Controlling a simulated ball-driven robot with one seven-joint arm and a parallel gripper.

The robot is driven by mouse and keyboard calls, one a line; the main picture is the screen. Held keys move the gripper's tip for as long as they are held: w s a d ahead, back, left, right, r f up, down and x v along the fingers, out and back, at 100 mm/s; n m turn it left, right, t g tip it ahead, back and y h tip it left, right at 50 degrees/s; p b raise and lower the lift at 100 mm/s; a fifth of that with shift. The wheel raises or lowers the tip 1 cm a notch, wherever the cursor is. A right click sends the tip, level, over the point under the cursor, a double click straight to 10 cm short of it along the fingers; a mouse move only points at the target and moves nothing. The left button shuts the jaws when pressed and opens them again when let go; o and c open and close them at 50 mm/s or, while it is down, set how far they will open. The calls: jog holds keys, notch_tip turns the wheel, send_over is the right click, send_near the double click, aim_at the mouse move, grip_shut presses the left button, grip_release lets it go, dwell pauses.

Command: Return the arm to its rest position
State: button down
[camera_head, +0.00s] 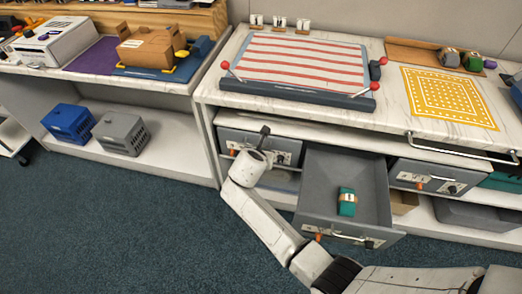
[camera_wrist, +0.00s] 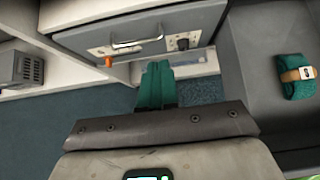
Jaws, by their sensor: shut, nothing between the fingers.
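My arm reaches from the lower right of the head view, across the front of the open drawer, to my gripper (camera_head: 265,131). My gripper is in front of the closed left drawer (camera_head: 285,150). In the wrist view the gripper's teal fingers (camera_wrist: 157,68) are together and empty, below that drawer's handle in the picture. The open grey drawer (camera_head: 315,172) is right of my gripper. A small teal item with a tan band (camera_head: 347,209) lies in it, and it also shows in the wrist view (camera_wrist: 293,87).
Another closed drawer (camera_head: 436,175) is right of the open one. The counter above bears a red-striped board (camera_head: 300,62) and a yellow patterned mat (camera_head: 448,97). Blue (camera_head: 68,123) and grey (camera_head: 121,133) crates stand on the left lower shelf.

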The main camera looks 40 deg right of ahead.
jog(key=shift+s+a+r, duration=0.1)
jog(key=shift+a+r, duration=0.05)
jog(key=shift+a, duration=0.05)
jog(key=shift+s, duration=0.1)
jog(key=s+a+r+m+g+y, duration=0.1)
jog(key=s+a+m+g+y, duration=0.1)
jog(key=s+m, duration=1)
jog(key=s+a+r+m+g+y, duration=0.1)
jog(key=s+a+m+y, duration=0.4)
jog(key=s+m, duration=0.8)
jog(key=s+a+g, duration=0.1)
jog(key=s+a, duration=0.1)
jog(key=s, duration=0.5)
jog(key=shift+s+a+m+g+y, duration=0.15)
jog(key=shift+m+g+y, duration=0.15)
jog(key=shift+r, duration=0.1)
